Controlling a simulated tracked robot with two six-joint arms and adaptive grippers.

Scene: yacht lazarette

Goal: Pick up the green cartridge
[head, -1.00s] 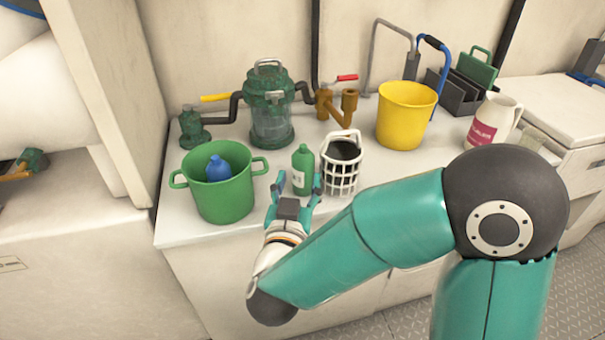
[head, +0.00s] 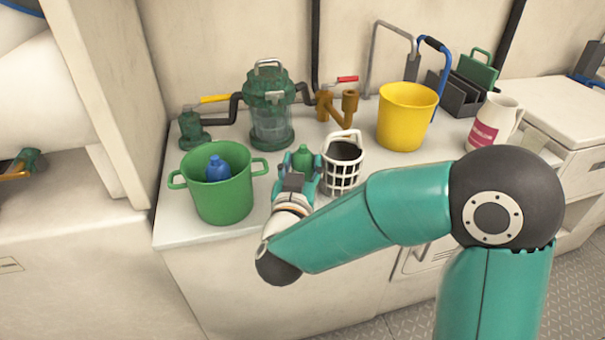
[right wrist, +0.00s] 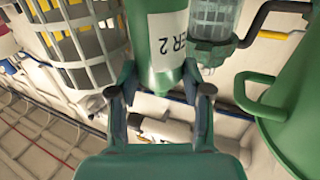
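The green cartridge (head: 303,158) is a bottle-shaped container standing upright on the white counter, with a green pot on its left and a white basket on its right. In the head view my right gripper (head: 301,166) covers most of it, and only its top shows clearly. In the right wrist view the cartridge (right wrist: 168,45) shows a white label, partly readable as "ER 2". My right gripper (right wrist: 160,88) is open, with one finger on each side of it; I cannot tell whether they touch it. My left gripper is not in view.
The green pot (head: 221,196) holds a blue bottle (head: 217,168). The white basket (head: 342,177) stands close beside the cartridge. A green strainer (head: 270,105) and brown pipe fitting (head: 337,105) stand behind. A yellow bucket (head: 405,115) and white jug (head: 494,121) are farther right.

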